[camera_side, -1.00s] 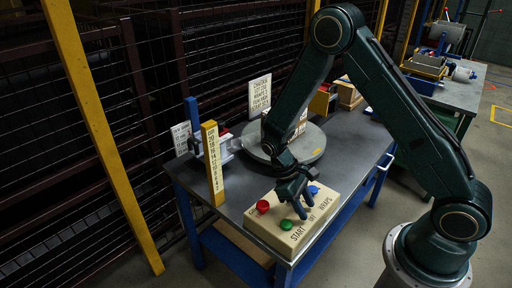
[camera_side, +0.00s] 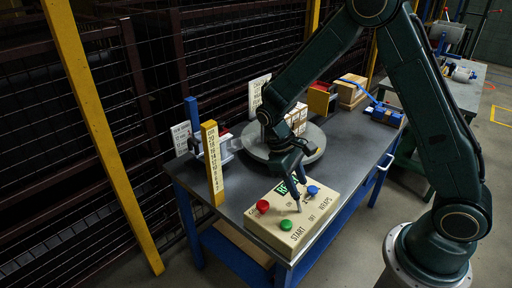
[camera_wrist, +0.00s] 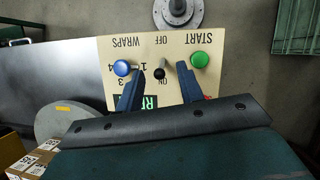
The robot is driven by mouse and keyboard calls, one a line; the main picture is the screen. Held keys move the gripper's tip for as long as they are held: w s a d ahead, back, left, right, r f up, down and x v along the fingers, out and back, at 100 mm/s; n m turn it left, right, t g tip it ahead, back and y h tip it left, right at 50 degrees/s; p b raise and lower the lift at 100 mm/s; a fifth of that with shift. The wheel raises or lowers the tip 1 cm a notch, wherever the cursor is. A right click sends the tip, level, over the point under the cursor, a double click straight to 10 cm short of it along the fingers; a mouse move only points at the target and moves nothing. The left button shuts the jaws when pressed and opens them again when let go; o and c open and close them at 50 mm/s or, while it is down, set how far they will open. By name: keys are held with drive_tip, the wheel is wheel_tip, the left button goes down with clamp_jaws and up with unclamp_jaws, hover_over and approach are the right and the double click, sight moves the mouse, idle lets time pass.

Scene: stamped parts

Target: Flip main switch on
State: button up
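The beige control box (camera_side: 262,225) stands on the front of the table. Its main switch, a small black toggle between the ON and OFF labels, shows in the wrist view (camera_wrist: 159,73); its knob appears toward the ON side. My gripper (camera_side: 298,190) is over the box. In the wrist view my gripper (camera_wrist: 160,80) is open, its blue fingers on either side of the toggle with gaps. I cannot tell the fingers' height above the panel. A green-lettered display (camera_side: 283,188) is partly hidden by my gripper.
The box also carries a red button (camera_side: 263,206), a green button (camera_side: 286,225) and a blue knob (camera_side: 313,190). Behind stand a round turntable (camera_side: 316,137) with cartons and a yellow scale post (camera_side: 212,165).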

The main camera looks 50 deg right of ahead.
drive_tip(key=shift+s+r+t, duration=1)
drive_tip(key=shift+r+t, duration=0.7)
drive_tip(key=shift+r, duration=5.4)
drive_tip(key=s+r+m+t+y, duration=0.1)
drive_tip(key=s+r+t, duration=0.3)
drive_tip(key=s+r, duration=0.3)
drive_tip(key=shift+s+r+m, duration=0.2)
drive_tip(key=shift+s+m, duration=0.1)
drive_tip(key=shift+s, duration=0.35)
drive_tip(key=shift+a, duration=0.1)
drive_tip(key=shift+s+a+r+t+y, duration=0.1)
drive_tip(key=shift+s+r+t, duration=0.1)
drive_tip(key=shift+s+t, duration=0.45)
drive_tip(key=shift+s+a+r+t+y, duration=0.1)
drive_tip(key=shift+s+r+t, duration=0.15)
drive_tip(key=shift+s, duration=0.85)
drive_tip(key=shift+s+r+t+y, duration=0.15)
drive_tip(key=shift+s+t, duration=0.25)
drive_tip(key=shift+s, duration=0.45)
